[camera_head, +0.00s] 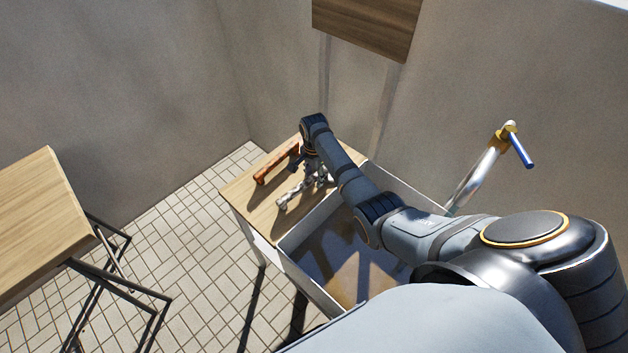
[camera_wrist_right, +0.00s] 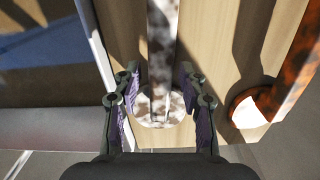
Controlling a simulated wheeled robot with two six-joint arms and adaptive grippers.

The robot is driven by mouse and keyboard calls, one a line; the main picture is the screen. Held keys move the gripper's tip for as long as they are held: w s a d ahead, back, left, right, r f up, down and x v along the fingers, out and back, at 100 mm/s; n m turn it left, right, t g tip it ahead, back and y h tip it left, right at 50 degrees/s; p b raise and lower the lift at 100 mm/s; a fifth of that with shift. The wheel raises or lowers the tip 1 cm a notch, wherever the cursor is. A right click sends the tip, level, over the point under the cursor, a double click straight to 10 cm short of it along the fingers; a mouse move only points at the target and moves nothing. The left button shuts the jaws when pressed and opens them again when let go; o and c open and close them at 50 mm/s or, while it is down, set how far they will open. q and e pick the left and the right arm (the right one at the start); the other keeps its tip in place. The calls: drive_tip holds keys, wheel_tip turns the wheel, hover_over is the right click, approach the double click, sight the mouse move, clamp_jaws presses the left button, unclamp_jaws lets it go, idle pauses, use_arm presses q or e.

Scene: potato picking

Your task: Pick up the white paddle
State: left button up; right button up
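The white paddle (camera_head: 291,193), mottled with brown, lies on the wooden part of the table next to the basin. In the right wrist view its long shaft (camera_wrist_right: 162,45) runs away from me and its round end is nearer. My right gripper (camera_head: 313,168) is over it, partly hidden behind my own arm in the head view. In the right wrist view the right gripper (camera_wrist_right: 160,88) is open, with a finger on each side of the paddle and visible gaps. Whether its fingers are low enough to surround the paddle is hard to tell. My left gripper is not in view.
A brown paddle (camera_head: 277,163) lies beside the white one and shows at the right of the wrist view (camera_wrist_right: 295,75). The basin (camera_head: 312,218) has raised walls close by. A faucet (camera_head: 487,170) stands right. Another wooden table (camera_head: 38,215) is at left.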

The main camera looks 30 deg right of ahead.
clamp_jaws()
